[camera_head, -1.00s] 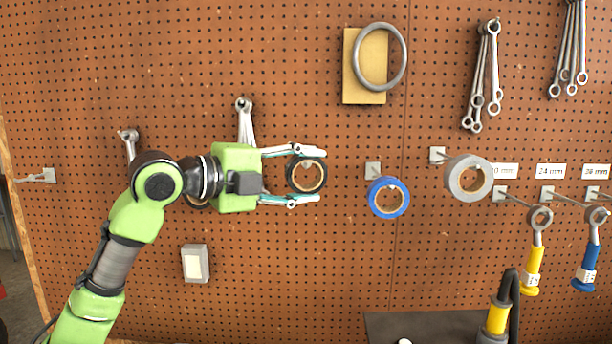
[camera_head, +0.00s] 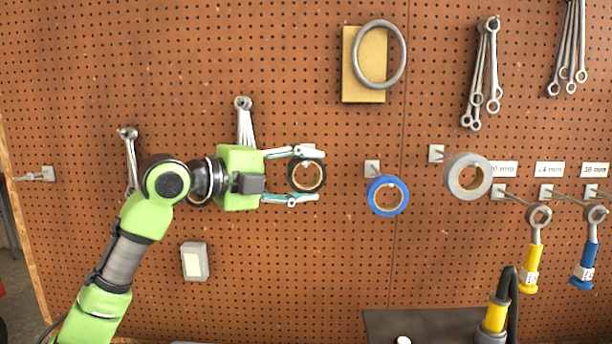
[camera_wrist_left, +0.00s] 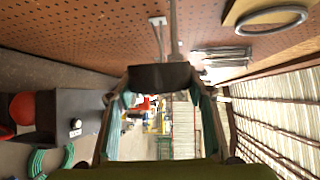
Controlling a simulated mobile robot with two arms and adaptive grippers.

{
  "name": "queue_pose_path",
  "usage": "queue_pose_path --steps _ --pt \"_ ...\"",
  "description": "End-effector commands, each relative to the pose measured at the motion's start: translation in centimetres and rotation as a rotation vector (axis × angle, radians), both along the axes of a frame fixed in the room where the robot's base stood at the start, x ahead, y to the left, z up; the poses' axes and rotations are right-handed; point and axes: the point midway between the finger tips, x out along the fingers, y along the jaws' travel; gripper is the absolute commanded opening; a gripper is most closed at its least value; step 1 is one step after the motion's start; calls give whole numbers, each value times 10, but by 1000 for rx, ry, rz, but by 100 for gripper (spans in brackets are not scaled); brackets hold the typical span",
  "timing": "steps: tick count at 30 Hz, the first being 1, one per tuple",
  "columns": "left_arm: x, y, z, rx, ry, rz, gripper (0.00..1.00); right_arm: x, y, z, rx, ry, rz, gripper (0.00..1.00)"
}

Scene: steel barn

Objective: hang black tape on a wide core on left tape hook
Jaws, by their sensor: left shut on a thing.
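My left gripper (camera_head: 316,175) is shut on the black tape (camera_head: 292,175), a black roll with a wide tan core. The roll sits between the two fingers, its face towards the head camera, in front of the pegboard. In the left wrist view the black tape (camera_wrist_left: 160,77) shows edge-on as a dark block between the fingers. I cannot pick out a free left tape hook in the head view; the roll and arm cover part of the board. A hook plate (camera_wrist_left: 157,20) with a prong shows above the roll in the left wrist view. My right gripper is not in view.
A blue tape (camera_head: 375,197) hangs right of my gripper, with a grey tape (camera_head: 456,180) beyond it. Wrenches (camera_head: 245,125) hang above my arm. A grey ring (camera_head: 403,58) hangs higher up.

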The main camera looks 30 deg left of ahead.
Motion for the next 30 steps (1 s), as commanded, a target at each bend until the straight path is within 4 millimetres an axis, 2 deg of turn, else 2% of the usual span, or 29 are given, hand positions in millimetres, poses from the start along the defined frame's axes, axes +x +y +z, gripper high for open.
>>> queue_pose_path --steps 7,8,9,10,22,26,30 --pt "0 0 1 0 -1 0 26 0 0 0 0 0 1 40" --pt "0 0 1 0 -1 0 55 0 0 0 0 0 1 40" --pt "0 0 1 0 -1 0 66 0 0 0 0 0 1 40" --pt "0 0 1 0 -1 0 67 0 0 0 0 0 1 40" --pt "-4 3 1 1 -1 2 67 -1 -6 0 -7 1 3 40" --pt "-19 11 2 3 0 4 67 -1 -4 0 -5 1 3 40" --pt "-46 25 5 6 1 4 67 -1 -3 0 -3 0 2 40"
